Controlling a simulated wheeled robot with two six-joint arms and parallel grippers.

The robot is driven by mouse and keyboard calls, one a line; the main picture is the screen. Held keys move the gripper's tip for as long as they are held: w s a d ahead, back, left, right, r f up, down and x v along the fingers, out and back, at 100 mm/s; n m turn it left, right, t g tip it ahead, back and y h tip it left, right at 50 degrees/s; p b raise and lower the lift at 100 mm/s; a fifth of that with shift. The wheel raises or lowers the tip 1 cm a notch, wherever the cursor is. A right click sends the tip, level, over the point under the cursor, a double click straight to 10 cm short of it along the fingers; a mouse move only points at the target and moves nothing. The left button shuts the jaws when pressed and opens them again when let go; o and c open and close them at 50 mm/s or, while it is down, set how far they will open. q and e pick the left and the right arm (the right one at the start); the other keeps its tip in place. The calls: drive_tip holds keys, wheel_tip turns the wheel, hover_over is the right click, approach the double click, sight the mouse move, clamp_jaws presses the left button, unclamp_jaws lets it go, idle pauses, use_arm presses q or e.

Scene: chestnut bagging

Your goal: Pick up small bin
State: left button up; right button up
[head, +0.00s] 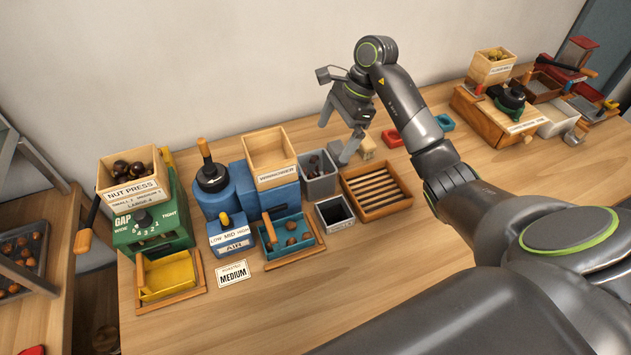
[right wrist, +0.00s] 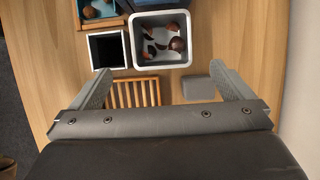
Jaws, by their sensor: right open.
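Two bins stand close together mid-table. A grey square bin (head: 319,187) holds brown shell pieces; the right wrist view shows it at the top centre (right wrist: 163,64). A smaller bin with a dark interior (head: 337,222) stands in front of it and looks empty; in the right wrist view it lies just left of the grey bin (right wrist: 107,67). My right gripper (head: 338,136) is open and empty, above and behind the bins. In the right wrist view its fingers (right wrist: 165,88) are spread wide, with both bins ahead, neither between the fingertips. My left gripper is out of view.
A slatted wooden tray (head: 352,181) stands right of the bins. The blue winnower (head: 275,202) with its wooden hopper (head: 275,176) and a teal tray (head: 268,240) is at their left. The nut press (head: 168,205) is farther left. The table front (head: 330,285) is bare.

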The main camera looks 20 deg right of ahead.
sight(313, 175)
drive_tip(key=b+x, duration=0.2)
drive_tip(key=x, duration=0.1)
drive_tip(key=b+x, duration=0.2)
drive_tip(key=x, duration=0.2)
drive_tip(key=shift+w+f, duration=0.15)
drive_tip(key=shift+w, duration=0.1)
drive_tip(key=shift+a+f+b, duration=0.25)
drive_tip(key=shift+f+b, duration=0.2)
drive_tip(key=shift+b, duration=0.1)
drive_tip(key=b+x, duration=0.3)
drive_tip(key=x, duration=0.1)
drive_tip(key=shift+s+a+f, duration=0.2)
drive_tip(key=shift+a, duration=0.05)
drive_tip(key=shift+w+a+f, duration=0.1)
drive_tip(key=shift+a+f, duration=0.1)
drive_tip(key=shift+f, duration=0.15)
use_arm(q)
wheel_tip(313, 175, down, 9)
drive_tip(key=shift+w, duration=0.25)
use_arm(e)
drive_tip(key=shift+c, duration=0.3)
drive_tip(key=shift+c, duration=1.2)
drive_tip(key=shift+r, duration=0.1)
drive_tip(key=c, duration=1.2)
